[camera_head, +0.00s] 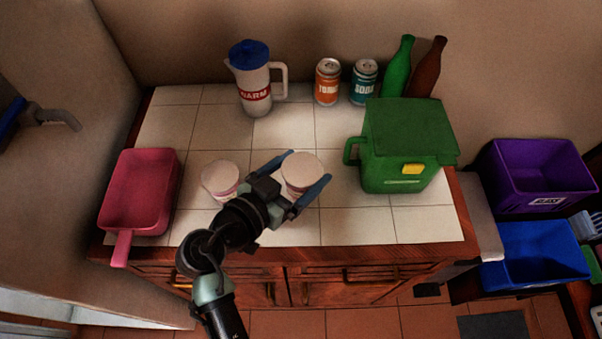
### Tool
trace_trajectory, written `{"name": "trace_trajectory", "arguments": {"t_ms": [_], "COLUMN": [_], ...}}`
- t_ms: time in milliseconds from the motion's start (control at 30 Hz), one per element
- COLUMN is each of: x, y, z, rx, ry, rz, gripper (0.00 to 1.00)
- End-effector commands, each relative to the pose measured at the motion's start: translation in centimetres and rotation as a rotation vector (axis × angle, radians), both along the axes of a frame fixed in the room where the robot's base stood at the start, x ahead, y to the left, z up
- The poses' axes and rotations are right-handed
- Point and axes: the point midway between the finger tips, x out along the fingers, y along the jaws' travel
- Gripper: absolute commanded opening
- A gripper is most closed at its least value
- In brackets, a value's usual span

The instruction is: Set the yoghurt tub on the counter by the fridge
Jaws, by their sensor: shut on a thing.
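Two similar pale tubs with white lids and pinkish bands are near the middle of the tiled counter (280,228). My gripper (306,178) is shut on the right tub (302,168), with one blue finger on its far side and one on its near right side. I cannot tell whether this tub rests on the tiles or is slightly above them. The other tub (220,177) stands to the left of my gripper, partly hidden by my arm. Neither label can be read, so I cannot tell which is the yoghurt. No fridge can be made out for certain.
A pink pan (140,192) lies at the left. A blue-lidded jug (254,82), two cans (327,82) and two bottles (399,68) stand at the back. A green bin (405,140) stands right of the held tub. Purple (538,172) and blue crates (535,253) sit beyond the right edge.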

Motion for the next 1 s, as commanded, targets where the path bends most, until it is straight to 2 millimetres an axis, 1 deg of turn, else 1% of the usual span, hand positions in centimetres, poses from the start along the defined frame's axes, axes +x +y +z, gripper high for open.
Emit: {"name": "trace_trajectory", "arguments": {"t_ms": [67, 200, 300, 700, 733, 767, 800, 1000], "x": [0.0, 0.0, 0.0, 0.0, 0.0, 0.0, 0.0, 0.0], "y": [0.0, 0.0, 0.0, 0.0, 0.0, 0.0, 0.0, 0.0], "z": [-0.6, -2.7, -3.8, -4.4, -4.4, -4.3, -4.3, -4.3], "rx": [-0.002, -0.004, -0.001, 0.0, 0.001, 0.001, 0.001, 0.001], "ry": [0.0, 0.003, 0.0, -0.002, -0.001, -0.001, -0.001, -0.001], "rz": [0.002, 0.001, 0.001, 0.001, 0.001, 0.001, 0.001, 0.001], "gripper": [0.25, 0.25, 0.25, 0.25, 0.92, 0.97, 1.0, 1.0]}}
